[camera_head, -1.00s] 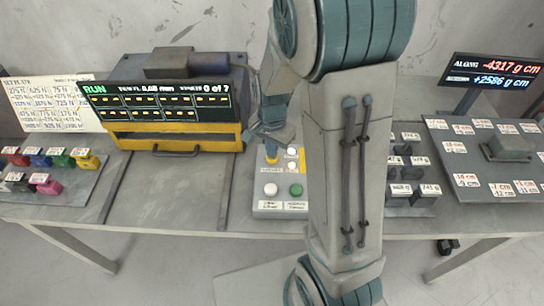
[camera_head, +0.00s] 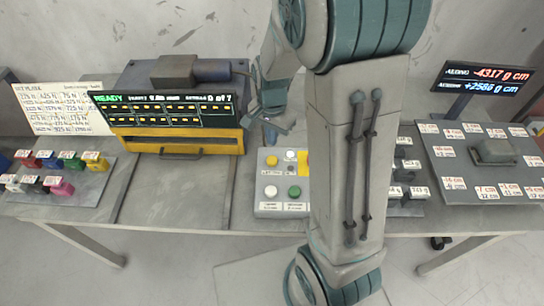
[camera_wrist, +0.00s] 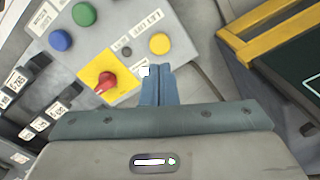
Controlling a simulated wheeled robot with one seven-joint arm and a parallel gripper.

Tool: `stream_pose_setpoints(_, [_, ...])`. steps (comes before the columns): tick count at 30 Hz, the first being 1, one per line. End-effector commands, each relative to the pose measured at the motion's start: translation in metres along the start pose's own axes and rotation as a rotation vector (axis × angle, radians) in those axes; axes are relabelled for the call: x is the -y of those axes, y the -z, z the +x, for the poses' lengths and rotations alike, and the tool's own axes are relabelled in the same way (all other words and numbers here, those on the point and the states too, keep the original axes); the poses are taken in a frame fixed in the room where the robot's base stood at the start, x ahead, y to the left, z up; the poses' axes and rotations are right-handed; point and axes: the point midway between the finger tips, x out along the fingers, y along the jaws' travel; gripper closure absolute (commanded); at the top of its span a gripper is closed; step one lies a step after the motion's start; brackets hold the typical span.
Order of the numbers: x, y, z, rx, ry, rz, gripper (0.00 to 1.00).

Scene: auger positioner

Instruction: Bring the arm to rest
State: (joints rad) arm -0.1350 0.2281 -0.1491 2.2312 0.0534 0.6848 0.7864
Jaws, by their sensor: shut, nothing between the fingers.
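My gripper (camera_wrist: 158,85) is shut and empty in the wrist view, its two blue fingers together above the bench beside the button panel (camera_wrist: 130,20). In the head view the gripper (camera_head: 270,132) hangs just above the back of the button panel (camera_head: 262,207), partly hidden by my arm. The fingertips look apart from the yellow button (camera_wrist: 160,43) and the red knob (camera_wrist: 104,84) on its yellow plate. In the head view my arm stands in front of the bench and hides part of its middle.
A yellow-framed machine (camera_head: 176,140) with a display reading READY stands behind. Coloured blocks (camera_head: 62,186) sit at the left. At the right are dark labelled blocks (camera_head: 408,192), a plate with tags (camera_head: 495,185) and a red and blue readout (camera_head: 487,78). Bare bench (camera_head: 165,205) lies left of the panel.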

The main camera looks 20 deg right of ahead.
Motion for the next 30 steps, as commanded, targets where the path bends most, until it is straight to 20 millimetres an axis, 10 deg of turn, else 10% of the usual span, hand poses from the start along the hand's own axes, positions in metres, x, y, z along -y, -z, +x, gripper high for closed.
stream_pose_setpoints(17, [-0.001, -0.001, -0.004, -0.001, 0.004, -0.011, 1.0])
stream_pose_setpoints(30, [-0.046, -0.044, -0.09, -0.093, 0.107, -0.409, 1.0])
